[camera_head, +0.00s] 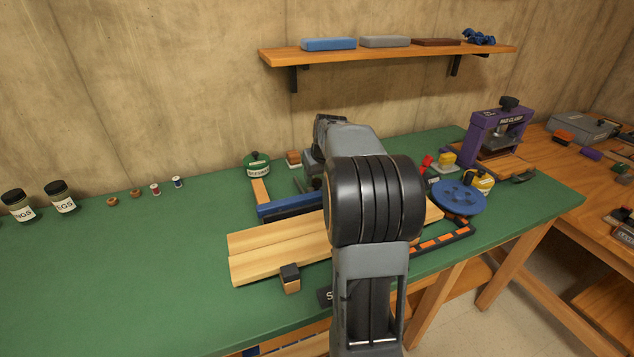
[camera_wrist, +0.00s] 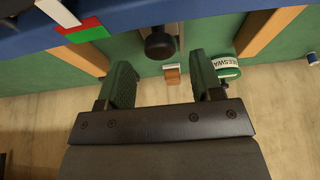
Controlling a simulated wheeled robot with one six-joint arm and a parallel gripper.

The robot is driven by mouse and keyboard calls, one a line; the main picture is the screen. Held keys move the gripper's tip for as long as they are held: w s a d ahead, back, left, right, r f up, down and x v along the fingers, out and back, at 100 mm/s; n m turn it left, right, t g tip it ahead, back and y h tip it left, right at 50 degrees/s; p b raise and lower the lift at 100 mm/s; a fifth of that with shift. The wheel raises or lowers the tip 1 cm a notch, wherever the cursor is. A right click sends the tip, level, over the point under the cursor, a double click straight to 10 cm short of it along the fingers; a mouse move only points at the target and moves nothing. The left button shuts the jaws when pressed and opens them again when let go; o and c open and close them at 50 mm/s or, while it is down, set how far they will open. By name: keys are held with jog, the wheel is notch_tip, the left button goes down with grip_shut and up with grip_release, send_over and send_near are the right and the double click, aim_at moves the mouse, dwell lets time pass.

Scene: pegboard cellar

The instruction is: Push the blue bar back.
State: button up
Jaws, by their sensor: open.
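The blue bar (camera_head: 290,206) lies across the green bench behind pale wooden boards; my arm hides its right part. In the wrist view the blue bar (camera_wrist: 170,16) spans the top, with a red, green and white mark on it. A black knob (camera_wrist: 160,45) on a grey plate sits at the bar's edge. Wooden strips (camera_wrist: 268,32) run from the bar towards the wall. My gripper (camera_wrist: 162,70) is open, its green fingers apart and the knob between their tips in the picture. I cannot tell whether they touch the bar. The head view mostly hides my gripper behind my arm.
A green-lidded beeswax jar (camera_head: 257,165) and a small brown block (camera_head: 293,158) stand behind the bar. Pale boards (camera_head: 280,245) and a black-topped block (camera_head: 290,279) lie in front. A blue disc (camera_head: 459,197) and purple clamp (camera_head: 497,135) are at right.

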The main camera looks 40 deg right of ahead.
aim_at(317, 181)
jog(key=shift+x, duration=1.6)
grip_shut()
